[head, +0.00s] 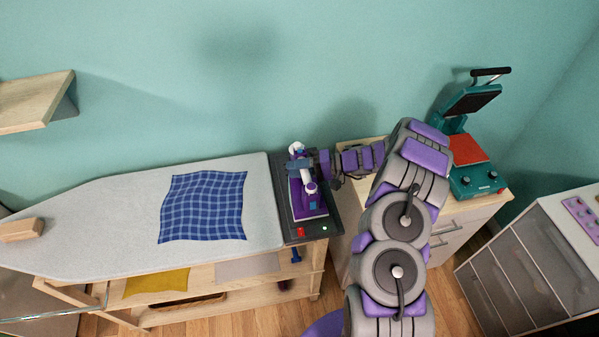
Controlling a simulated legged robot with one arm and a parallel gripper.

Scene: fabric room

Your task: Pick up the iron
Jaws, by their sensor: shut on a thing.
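The iron (309,203) is purple and white. It stands over the dark station plate (327,228) at the right end of the ironing board. My gripper (303,170) reaches in from the right and is shut on the iron, around its upper part. The fingers and arm hide some of the iron. I cannot tell whether the iron touches the plate or is slightly above it.
The grey ironing board (100,200) extends left with a blue checked cloth (203,206) lying on it. A wooden block (20,230) sits at its left end. A teal heat press (470,165) stands on a cabinet at right. A wooden shelf (35,103) juts from the wall at upper left.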

